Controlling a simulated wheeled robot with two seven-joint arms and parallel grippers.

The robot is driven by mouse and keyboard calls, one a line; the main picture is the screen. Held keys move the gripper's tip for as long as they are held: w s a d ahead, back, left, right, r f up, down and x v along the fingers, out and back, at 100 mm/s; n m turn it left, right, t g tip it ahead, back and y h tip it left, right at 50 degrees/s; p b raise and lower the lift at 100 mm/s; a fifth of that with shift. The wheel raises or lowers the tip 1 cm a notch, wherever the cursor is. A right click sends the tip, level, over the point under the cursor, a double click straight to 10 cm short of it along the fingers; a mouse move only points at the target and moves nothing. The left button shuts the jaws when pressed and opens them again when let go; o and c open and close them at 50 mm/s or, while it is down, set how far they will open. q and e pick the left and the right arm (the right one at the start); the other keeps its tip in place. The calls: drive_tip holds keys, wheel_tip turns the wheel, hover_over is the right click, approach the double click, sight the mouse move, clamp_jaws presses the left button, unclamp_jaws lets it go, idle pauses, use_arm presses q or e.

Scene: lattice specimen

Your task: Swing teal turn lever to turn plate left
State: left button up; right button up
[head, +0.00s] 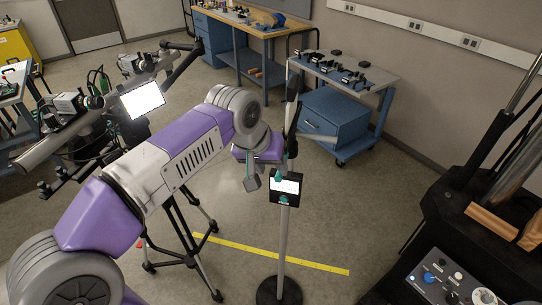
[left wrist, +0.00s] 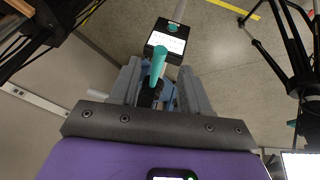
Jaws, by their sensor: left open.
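The teal lever (left wrist: 158,64) shows in the left wrist view between the two grey fingers of my left gripper (left wrist: 160,76). Both fingers are spread, with a gap beside the lever; whether either touches it I cannot tell. In the head view my left gripper (head: 264,174) is at the top of a slim stand (head: 283,240), and the lever's teal end (head: 277,175) shows just above a black box. This black box (head: 273,196) has a bright screen and a teal knob (left wrist: 172,27). The plate is mostly hidden behind my gripper. My right gripper is not in view.
A tripod rig with a bright screen (head: 142,99) stands left, close to my left arm. A blue cabinet (head: 330,118) and table (head: 375,78) stand behind. A dark machine with a knob panel (head: 440,280) is at right.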

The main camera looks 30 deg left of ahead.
sight(278, 176)
use_arm(q)
drive_tip(key=shift+x, duration=2.25)
clamp_jaws()
